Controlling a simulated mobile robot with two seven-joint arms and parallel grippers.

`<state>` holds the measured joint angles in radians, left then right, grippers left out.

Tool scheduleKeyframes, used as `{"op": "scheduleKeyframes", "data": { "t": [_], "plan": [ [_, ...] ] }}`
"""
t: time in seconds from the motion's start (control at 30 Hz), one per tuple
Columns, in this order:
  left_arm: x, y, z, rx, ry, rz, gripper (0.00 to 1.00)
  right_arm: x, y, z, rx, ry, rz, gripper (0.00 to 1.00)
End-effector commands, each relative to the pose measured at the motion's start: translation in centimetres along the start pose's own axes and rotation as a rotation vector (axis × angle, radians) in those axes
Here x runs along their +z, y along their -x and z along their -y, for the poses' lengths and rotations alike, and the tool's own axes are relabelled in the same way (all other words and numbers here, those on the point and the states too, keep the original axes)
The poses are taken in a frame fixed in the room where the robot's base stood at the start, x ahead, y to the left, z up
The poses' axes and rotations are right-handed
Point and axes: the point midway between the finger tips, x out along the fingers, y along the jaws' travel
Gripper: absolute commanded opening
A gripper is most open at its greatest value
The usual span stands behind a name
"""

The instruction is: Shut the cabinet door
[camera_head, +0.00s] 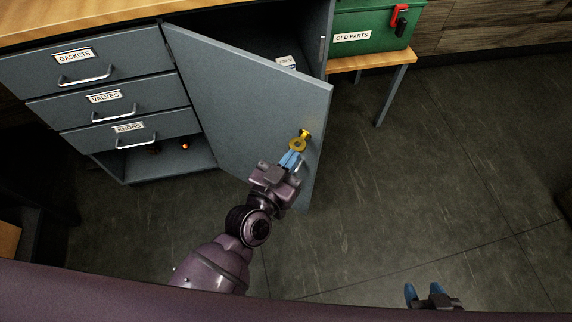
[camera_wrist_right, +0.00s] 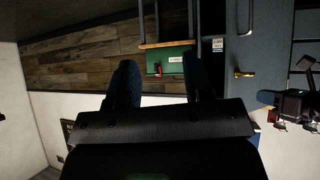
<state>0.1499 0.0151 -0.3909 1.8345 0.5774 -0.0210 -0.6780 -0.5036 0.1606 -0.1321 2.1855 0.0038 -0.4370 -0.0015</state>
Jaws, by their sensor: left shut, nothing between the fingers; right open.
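The grey cabinet door (camera_head: 245,95) stands open in the head view, swung out from the cabinet (camera_head: 115,85). It also shows in the right wrist view (camera_wrist_right: 262,50). A yellow key-like handle (camera_head: 299,142) sits near the door's free edge. My left gripper (camera_head: 291,160) is shut with nothing between its blue fingers. Its tips are just below the yellow handle; I cannot tell whether they touch it or the door. My right gripper (camera_head: 425,291) is open and empty, low over the floor at the right, away from the door. Its fingers also show in the right wrist view (camera_wrist_right: 160,85).
Drawers labelled gaskets (camera_head: 80,70), valves (camera_head: 104,102) and knobs (camera_head: 130,130) are shut at the left. A green box (camera_head: 365,25) labelled old parts stands on a wooden table (camera_head: 370,61) behind the door. The floor (camera_head: 450,150) at the right is clear.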

Motion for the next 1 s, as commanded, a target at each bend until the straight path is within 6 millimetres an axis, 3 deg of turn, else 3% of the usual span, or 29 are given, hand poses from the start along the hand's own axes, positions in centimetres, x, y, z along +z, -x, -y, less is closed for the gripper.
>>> {"op": "scheduleKeyframes", "data": {
  "t": [0.3,0.5,0.7,1.0],
  "plan": [
    [0.3,-5.4,-0.1,0.001,0.005,0.003,0.00,0.5,-0.7,0.0,-0.003,0.013,0.006,0.47],
    [0.3,-7.8,-0.1,0.000,0.003,0.004,0.00,0.7,-0.8,0.1,-0.003,0.026,0.003,0.47],
    [0.2,-9.0,0.0,0.000,0.001,0.003,0.00,-0.1,-0.7,0.1,-0.004,0.033,-0.013,0.47],
    [0.0,-9.2,0.0,0.000,0.000,0.002,0.00,-0.1,-0.8,0.1,-0.004,0.035,-0.014,0.47]
  ]
}}
